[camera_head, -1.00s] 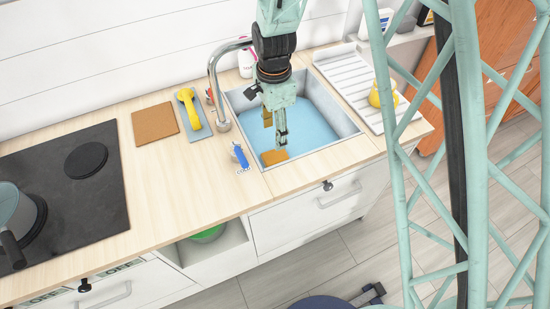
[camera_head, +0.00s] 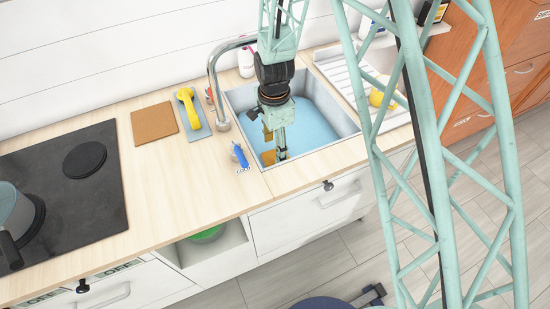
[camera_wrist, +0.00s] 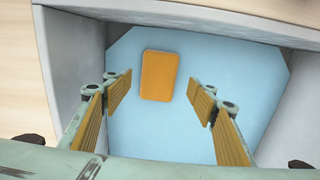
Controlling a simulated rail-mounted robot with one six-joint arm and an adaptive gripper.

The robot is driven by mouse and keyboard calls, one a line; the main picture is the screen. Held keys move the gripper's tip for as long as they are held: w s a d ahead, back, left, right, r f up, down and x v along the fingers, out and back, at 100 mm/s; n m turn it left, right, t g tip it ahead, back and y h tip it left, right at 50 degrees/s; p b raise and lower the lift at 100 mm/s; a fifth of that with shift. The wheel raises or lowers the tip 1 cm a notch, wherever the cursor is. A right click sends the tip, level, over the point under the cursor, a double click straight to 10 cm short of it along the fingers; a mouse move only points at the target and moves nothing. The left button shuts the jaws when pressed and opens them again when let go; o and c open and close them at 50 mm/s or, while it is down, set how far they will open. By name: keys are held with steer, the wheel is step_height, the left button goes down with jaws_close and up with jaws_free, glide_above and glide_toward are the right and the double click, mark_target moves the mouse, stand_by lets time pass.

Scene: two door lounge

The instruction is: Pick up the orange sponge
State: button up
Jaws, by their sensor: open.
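The orange sponge (camera_wrist: 159,75) lies flat on the blue floor of the sink (camera_wrist: 160,133) in the wrist view, between the lines of my two fingers and a little beyond their tips. In the head view the sponge (camera_head: 268,157) shows in part at the sink's near left, partly hidden by my gripper (camera_head: 275,142). My gripper (camera_wrist: 161,92) is open and empty, with its fingers pointing down into the sink. The sponge appears untouched, with a gap on both sides.
The sink's walls (camera_wrist: 290,108) rise close around my fingers. A faucet (camera_head: 222,95) stands at the sink's left rim. A yellow-handled brush (camera_head: 188,107), a brown board (camera_head: 154,122) and a blue item (camera_head: 241,157) lie on the counter. A drying rack (camera_head: 345,70) is at the right.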

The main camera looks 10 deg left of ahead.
steer(key=shift+f, duration=0.1)
steer(key=shift+d+f+b, duration=0.15)
steer(key=shift+f+b, duration=0.15)
steer(key=shift+f, duration=2.25)
steer(key=shift+c, duration=0.9)
steer(key=c, duration=0.7)
steer(key=shift+o, duration=0.2)
